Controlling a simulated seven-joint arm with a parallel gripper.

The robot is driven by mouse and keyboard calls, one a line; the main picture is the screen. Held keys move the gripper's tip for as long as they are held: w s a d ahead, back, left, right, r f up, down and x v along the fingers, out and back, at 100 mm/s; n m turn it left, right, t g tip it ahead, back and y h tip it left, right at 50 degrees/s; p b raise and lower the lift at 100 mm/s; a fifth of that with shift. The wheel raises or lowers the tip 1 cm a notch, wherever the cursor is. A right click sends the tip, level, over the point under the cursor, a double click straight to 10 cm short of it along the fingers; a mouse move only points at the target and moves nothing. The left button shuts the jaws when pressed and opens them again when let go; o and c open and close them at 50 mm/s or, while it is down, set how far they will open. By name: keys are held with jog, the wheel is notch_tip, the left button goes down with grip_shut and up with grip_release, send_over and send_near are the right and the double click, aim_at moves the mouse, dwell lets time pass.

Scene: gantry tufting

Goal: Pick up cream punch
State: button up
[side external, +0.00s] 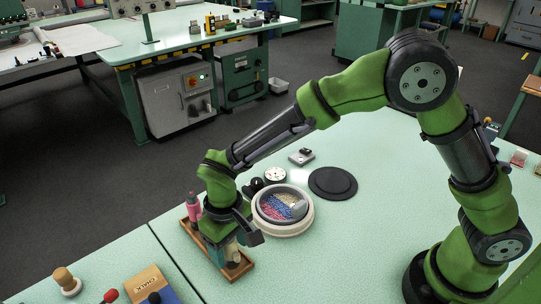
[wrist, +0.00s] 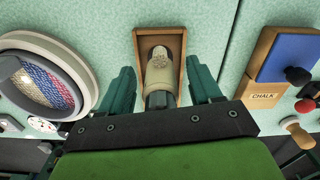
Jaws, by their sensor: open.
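The cream punch (wrist: 160,72) stands in a small wooden tray (wrist: 180,50) in the wrist view, with a paler rounded top and a dark part on the near side. My gripper (wrist: 162,88) is open, with one green finger on each side of the punch and visible gaps between. In the side view my gripper (side external: 232,250) is low over the wooden tray (side external: 188,235), and the cream punch (side external: 233,254) shows partly between the fingers. The rest of it is hidden by my gripper. I cannot tell whether any finger touches it.
A pink bottle (side external: 194,208) stands close to my wrist. A white-rimmed round dish (side external: 307,217) with coloured contents is right of the tray, with a black disc (side external: 333,184) beyond. A chalk box (side external: 152,284) and wooden-knobbed tool (side external: 66,281) are front left.

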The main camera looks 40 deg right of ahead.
jog(key=shift+c, duration=0.3)
jog(key=c, duration=1.1)
jog(key=shift+o, duration=0.2)
jog(key=shift+r, duration=0.15)
jog(key=shift+r, duration=0.6)
notch_tip(320, 180, up, 2)
jog(key=shift+r, duration=0.25)
jog(key=s+d+r, duration=0.1)
jog(key=s+d, duration=0.8)
jog(key=s, duration=0.4)
jog(key=shift+d, duration=0.25)
